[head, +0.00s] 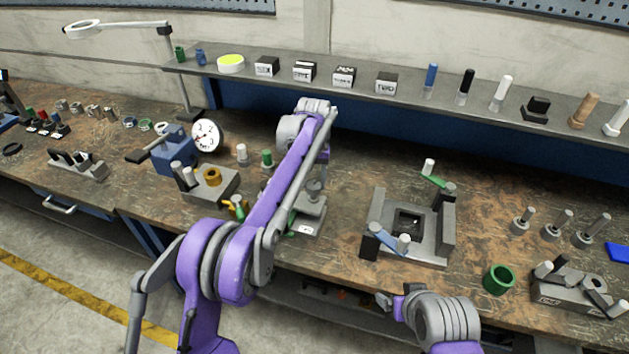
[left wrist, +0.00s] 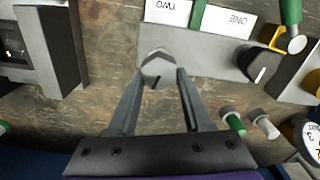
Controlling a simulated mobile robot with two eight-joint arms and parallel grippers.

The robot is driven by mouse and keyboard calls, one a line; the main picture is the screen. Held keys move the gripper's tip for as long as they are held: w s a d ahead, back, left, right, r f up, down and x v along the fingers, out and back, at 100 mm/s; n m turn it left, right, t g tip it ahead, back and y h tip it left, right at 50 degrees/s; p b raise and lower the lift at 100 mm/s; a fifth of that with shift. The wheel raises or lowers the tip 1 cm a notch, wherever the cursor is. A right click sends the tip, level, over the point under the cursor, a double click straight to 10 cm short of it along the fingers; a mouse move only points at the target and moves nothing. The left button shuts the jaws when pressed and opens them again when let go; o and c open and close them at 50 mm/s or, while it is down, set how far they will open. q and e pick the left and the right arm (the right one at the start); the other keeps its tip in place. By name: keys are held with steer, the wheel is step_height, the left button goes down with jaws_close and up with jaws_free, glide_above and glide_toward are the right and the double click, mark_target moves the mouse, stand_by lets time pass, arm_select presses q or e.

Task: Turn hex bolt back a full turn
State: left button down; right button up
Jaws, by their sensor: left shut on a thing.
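The grey hex bolt (left wrist: 157,66) stands upright at the edge of a grey block (left wrist: 215,50), its hexagonal head towards the left wrist camera with a dark line on it. In the head view the bolt (head: 315,188) shows just below my left gripper (head: 318,170), which my purple arm partly hides. In the left wrist view the two fingers of my left gripper (left wrist: 161,74) sit on either side of the bolt head and are shut on it. My right arm shows at the bottom of the head view; its jaws cannot be made out.
A dial gauge (head: 207,136) and a block with a brass ring (head: 213,176) stand left.

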arm_select(q)
steer(key=n, duration=0.4)
steer(key=shift+a+f+n, duration=0.15)
steer(key=shift+n, duration=0.15)
steer(key=n, duration=0.3)
steer(key=shift+s+a+n, duration=0.1)
steer(key=shift+s+n, duration=0.05)
steer(key=shift+n, duration=0.15)
steer(key=n, duration=0.7)
steer(key=shift+s+a, duration=0.15)
steer(key=n, duration=0.4)
steer(key=shift+s, duration=0.15)
steer(key=n, duration=0.4)
steer(key=shift+s+b, duration=0.15)
steer(key=shift+b, duration=0.2)
steer(key=n, duration=0.4)
steer(key=shift+s, duration=0.1)
steer(key=shift+n, duration=1.9)
steer(key=shift+d, duration=0.2)
